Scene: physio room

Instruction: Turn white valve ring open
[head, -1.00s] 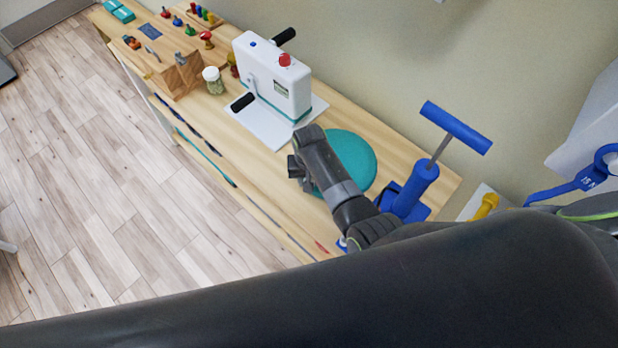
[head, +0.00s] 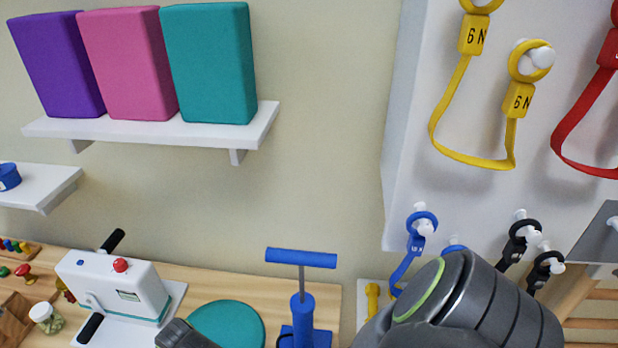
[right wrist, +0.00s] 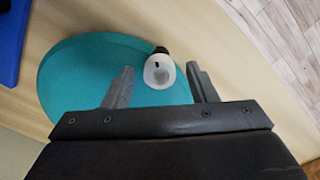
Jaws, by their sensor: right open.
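The white valve ring (right wrist: 151,76) shows in the right wrist view near the edge of the teal cushion (right wrist: 85,65). It is a small round white part with a dark opening, and a black piece sits at its far side. My right gripper (right wrist: 160,75) is open, with one finger on each side of the ring. I cannot tell how far the fingertips are above it, and no contact shows. In the head view the cushion (head: 228,322) lies on the wooden bench, partly cut off and partly behind my right arm; the valve is not visible there. My left gripper is not in view.
A blue hand pump (head: 301,312) stands right of the cushion, and a white device with black handles (head: 118,288) stands to its left. A shelf (head: 160,131) with foam blocks and a wall board with hanging bands are above. The bench edge and wooden floor (right wrist: 285,40) lie close by.

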